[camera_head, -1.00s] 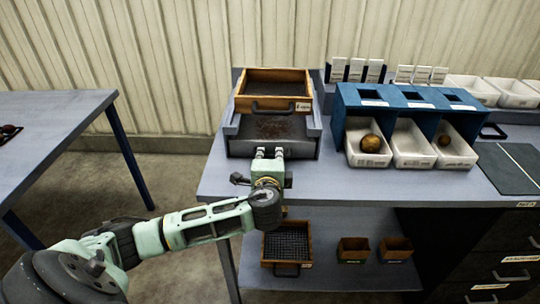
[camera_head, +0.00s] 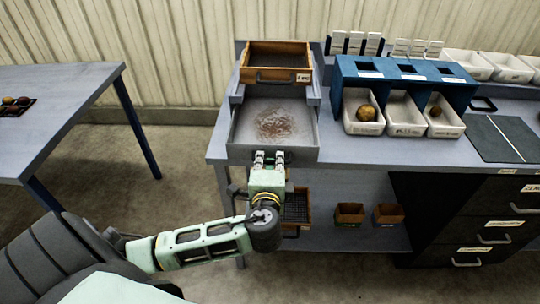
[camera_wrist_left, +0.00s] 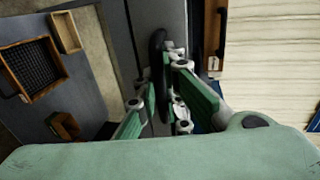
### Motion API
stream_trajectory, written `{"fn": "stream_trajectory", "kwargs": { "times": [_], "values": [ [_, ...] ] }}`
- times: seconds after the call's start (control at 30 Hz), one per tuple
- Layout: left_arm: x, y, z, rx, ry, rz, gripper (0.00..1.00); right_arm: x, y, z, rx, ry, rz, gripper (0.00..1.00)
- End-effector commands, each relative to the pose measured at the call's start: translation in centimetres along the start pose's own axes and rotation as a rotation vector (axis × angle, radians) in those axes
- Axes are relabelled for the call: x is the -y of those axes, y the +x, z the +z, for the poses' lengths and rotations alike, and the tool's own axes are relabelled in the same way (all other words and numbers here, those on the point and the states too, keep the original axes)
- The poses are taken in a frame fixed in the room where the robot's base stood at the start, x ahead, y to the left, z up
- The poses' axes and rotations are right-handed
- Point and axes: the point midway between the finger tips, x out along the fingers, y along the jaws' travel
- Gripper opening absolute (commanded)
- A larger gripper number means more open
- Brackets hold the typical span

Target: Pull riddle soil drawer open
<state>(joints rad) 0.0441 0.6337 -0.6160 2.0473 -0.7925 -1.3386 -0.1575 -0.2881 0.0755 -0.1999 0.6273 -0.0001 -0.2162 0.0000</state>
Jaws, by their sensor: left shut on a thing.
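The riddle soil drawer (camera_head: 272,124) is a grey tray with brown soil on its floor. It is pulled out toward me from under the wooden riddle box (camera_head: 275,62), and its front reaches the table's front edge. My left gripper (camera_head: 269,158) is at the middle of the drawer front, shut on its dark handle. In the left wrist view the gripper fingers (camera_wrist_left: 168,100) sit on both sides of the dark handle (camera_wrist_left: 158,70). My right gripper is not in view.
A blue stand (camera_head: 403,82) with several white bins, some holding potatoes, is to the right. On the shelf below are a mesh-bottomed box (camera_head: 297,207) and two small wooden boxes (camera_head: 350,213). Another table (camera_head: 60,105) is at left, with floor between.

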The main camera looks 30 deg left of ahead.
Motion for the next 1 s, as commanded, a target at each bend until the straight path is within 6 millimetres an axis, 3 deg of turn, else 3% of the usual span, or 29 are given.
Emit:
{"fn": "stream_trajectory", "kwargs": {
  "times": [0.17, 0.2, 0.3, 0.67, 0.77, 1.0],
  "values": [
    [0.0, 0.0, 0.0, 0.0, 0.0, 0.0, 0.0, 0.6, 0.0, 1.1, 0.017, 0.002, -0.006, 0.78],
    [0.0, 0.0, 0.0, 0.0, 0.0, 0.0, 0.09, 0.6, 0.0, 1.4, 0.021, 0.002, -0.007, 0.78],
    [0.0, 0.1, 0.0, 0.0, 0.0, 0.0, 0.17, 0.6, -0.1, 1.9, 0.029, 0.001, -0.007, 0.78],
    [0.0, -0.3, 0.0, -0.001, 0.0, 0.0, 0.17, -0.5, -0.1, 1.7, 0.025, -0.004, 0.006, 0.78],
    [-0.1, -1.4, -0.1, -0.001, -0.001, 0.002, 0.17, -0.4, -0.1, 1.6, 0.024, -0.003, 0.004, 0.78],
    [-0.1, -6.5, -0.1, -0.002, -0.003, 0.005, 0.17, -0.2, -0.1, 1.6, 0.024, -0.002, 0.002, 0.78]
  ]
}}
